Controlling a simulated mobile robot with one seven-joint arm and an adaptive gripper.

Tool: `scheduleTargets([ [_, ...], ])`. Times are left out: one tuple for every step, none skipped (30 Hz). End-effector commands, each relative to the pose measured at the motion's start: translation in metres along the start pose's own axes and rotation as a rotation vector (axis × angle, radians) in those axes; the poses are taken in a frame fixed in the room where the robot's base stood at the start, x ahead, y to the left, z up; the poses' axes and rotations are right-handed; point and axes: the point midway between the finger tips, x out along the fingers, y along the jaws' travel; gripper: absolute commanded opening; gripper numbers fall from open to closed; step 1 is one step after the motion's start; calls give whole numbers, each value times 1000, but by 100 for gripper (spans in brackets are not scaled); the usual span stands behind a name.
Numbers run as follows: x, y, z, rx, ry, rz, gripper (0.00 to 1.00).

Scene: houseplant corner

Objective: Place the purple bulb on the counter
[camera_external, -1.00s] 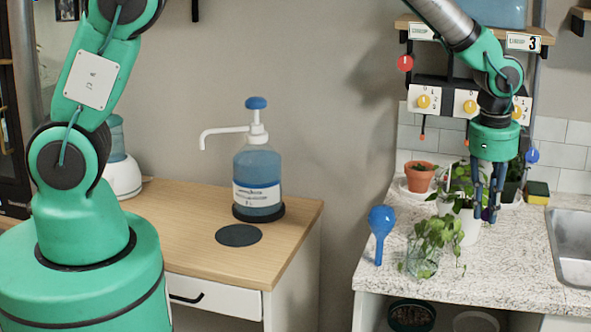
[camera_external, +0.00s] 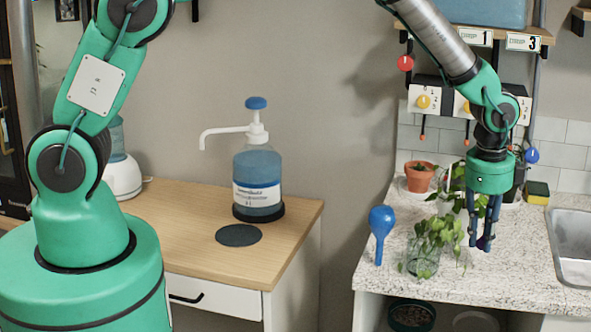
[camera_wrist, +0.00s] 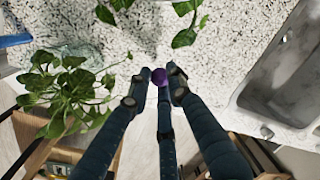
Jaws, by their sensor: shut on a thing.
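The purple bulb (camera_wrist: 159,76) shows as a small round purple shape between my gripper's fingertips in the wrist view. It also shows at the fingertips in the external view (camera_external: 484,244), mostly hidden by the fingers. My gripper (camera_external: 483,238) points down and is shut on the bulb, and it shows in the wrist view too (camera_wrist: 160,88). It is over the speckled counter (camera_external: 475,285), right of the glass jar with a leafy cutting. I cannot tell whether the bulb touches the counter.
A blue bulb (camera_external: 381,232) stands at the counter's left edge. The glass jar (camera_external: 422,263) with the cutting (camera_external: 437,232) is close left of my gripper. The sink (camera_external: 574,245) is at the right. A terracotta pot (camera_external: 419,177) stands behind. The front counter is clear.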

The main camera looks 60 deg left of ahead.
Motion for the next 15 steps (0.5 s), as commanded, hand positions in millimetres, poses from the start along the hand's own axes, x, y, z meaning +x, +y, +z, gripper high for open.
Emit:
scheduleTargets([
  [6, 0, 0, 0, 0, 0, 9],
  [8, 1, 0, 0, 0, 0, 9],
  [10, 1, 0, 0, 0, 0, 9],
  [11, 1, 0, 0, 0, 0, 9],
  [12, 1, 0, 0, 0, -1, 9],
  [12, 1, 0, 0, 0, -1, 9],
  [12, 1, 0, 0, 0, -1, 9],
  [12, 1, 0, 0, 1, -1, 9],
  [12, 1, 0, 0, 0, -1, 9],
  [12, 1, 0, 0, 1, -1, 9],
  [12, 1, 0, 0, 0, -1, 9],
  [12, 1, 0, 0, 0, -1, 9],
  [12, 1, 0, 0, 0, -1, 9],
  [12, 1, 0, 0, 0, -1, 9],
  [14, 1, 0, 0, 0, 0, 9],
])
